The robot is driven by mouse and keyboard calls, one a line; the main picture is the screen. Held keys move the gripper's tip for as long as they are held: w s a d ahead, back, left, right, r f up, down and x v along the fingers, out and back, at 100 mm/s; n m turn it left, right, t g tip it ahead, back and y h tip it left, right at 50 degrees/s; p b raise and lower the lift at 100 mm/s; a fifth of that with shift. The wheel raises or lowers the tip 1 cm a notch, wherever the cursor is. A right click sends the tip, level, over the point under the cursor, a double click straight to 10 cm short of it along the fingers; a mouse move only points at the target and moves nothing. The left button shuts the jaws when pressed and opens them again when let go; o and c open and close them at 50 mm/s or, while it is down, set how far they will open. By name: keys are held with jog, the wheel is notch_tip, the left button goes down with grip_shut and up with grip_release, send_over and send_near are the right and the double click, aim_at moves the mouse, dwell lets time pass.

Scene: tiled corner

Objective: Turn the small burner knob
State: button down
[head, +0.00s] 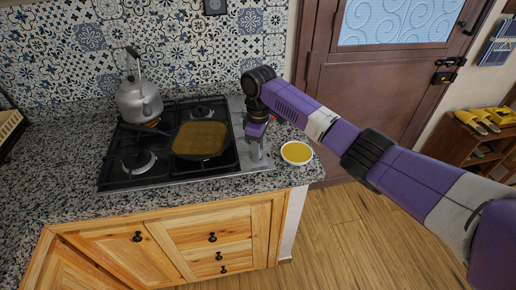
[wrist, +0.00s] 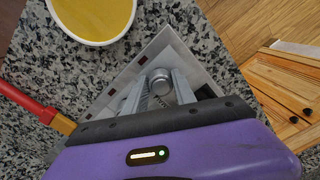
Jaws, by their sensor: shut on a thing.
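In the wrist view a round silver knob (wrist: 160,76) stands on the steel corner, between the two grey fingers of my gripper (wrist: 158,92). The fingers are shut on this knob, one on each side. In the head view my gripper (head: 257,152) points down at the strip's right part and hides the knob. I cannot tell from the frames which burner this knob serves.
A white bowl of yellow content (head: 297,153) stands close right of my gripper. A pan (head: 200,139) and a kettle (head: 140,100) stand on the hob. A red-handled item (wrist: 35,108) lies near the gripper's left in the wrist view. The counter's front edge is close.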

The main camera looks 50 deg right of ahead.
jog(key=n, duration=0.5)
jog(key=shift+w, duration=0.1)
jog(key=shift+n, duration=0.4)
jog(key=c, duration=1)
grip_release()
notch_tip(320, 180, up, 8)
jog(key=shift+w+f+b, duration=0.1)
jog(key=shift+b, duration=0.4)
